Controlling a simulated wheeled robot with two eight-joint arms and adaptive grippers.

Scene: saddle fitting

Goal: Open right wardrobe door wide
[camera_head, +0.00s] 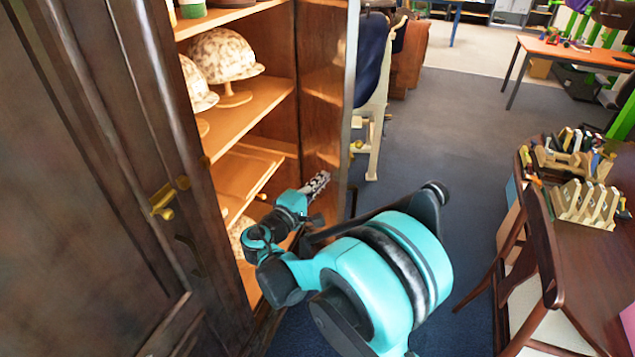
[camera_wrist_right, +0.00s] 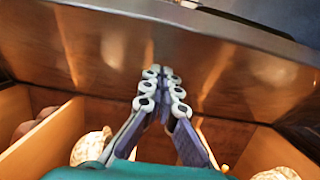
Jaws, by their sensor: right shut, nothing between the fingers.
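The right wardrobe door (camera_head: 324,85) stands open, and its brown inner face shows at the right of the shelves. In the right wrist view the glossy brown panel (camera_wrist_right: 85,55) fills the space ahead of the fingers. My right gripper (camera_head: 318,183) is inside the opening, close to the lower part of that inner face. Its fingers (camera_wrist_right: 163,85) are together and empty. I cannot tell whether the fingertips touch the panel. My left gripper is not in view.
The dark left door (camera_head: 85,170) with a brass handle (camera_head: 163,203) is at the left. Shelves (camera_head: 250,115) hold patterned helmets (camera_head: 225,55). A chair (camera_head: 535,260) and a table with wooden racks (camera_head: 585,200) stand at the right. Blue carpet (camera_head: 450,110) beyond the door is mostly clear.

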